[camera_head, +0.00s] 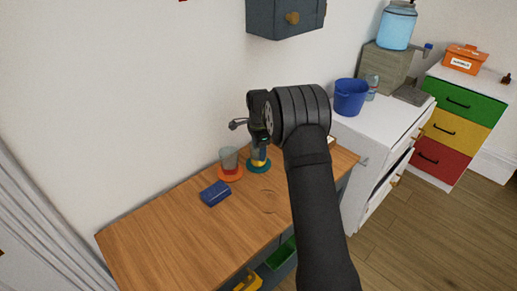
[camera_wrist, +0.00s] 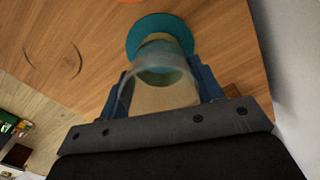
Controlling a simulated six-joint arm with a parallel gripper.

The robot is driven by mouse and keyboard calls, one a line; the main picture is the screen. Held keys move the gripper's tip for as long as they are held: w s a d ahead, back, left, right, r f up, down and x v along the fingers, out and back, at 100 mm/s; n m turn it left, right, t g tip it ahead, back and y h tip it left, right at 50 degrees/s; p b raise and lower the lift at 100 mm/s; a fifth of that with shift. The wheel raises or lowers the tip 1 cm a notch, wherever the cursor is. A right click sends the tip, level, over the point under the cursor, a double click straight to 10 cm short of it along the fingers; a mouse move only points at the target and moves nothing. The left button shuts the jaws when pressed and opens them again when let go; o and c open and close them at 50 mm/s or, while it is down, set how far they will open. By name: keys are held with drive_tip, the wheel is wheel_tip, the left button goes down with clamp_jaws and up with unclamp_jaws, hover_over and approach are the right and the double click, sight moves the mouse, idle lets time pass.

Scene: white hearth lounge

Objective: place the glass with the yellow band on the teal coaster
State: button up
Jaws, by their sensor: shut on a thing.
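The glass with the yellow band (camera_head: 259,157) is between the fingers of my gripper (camera_head: 262,143), which is shut on it. In the wrist view the clear glass (camera_wrist: 160,80) shows its open rim towards me, between the blue fingers. The teal coaster (camera_head: 258,167) lies on the wooden table under the glass. In the wrist view the coaster (camera_wrist: 146,27) shows beyond the glass's far end. The glass looks upright over the coaster; I cannot tell whether its base touches it.
Another glass (camera_head: 229,158) stands on an orange coaster (camera_head: 231,175) just left of the teal one. A blue block (camera_head: 214,194) lies on the wooden table (camera_head: 160,235), whose left part is clear. A white cabinet (camera_head: 385,125) with a blue bucket (camera_head: 350,98) stands to the right.

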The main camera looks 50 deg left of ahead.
drive_tip(key=o, duration=1.1)
wheel_tip(320, 180, up, 12)
drive_tip(key=shift+r, duration=0.15)
wheel_tip(320, 180, down, 12)
drive_tip(key=shift+f, duration=0.1)
drive_tip(key=shift+r, duration=1.8)
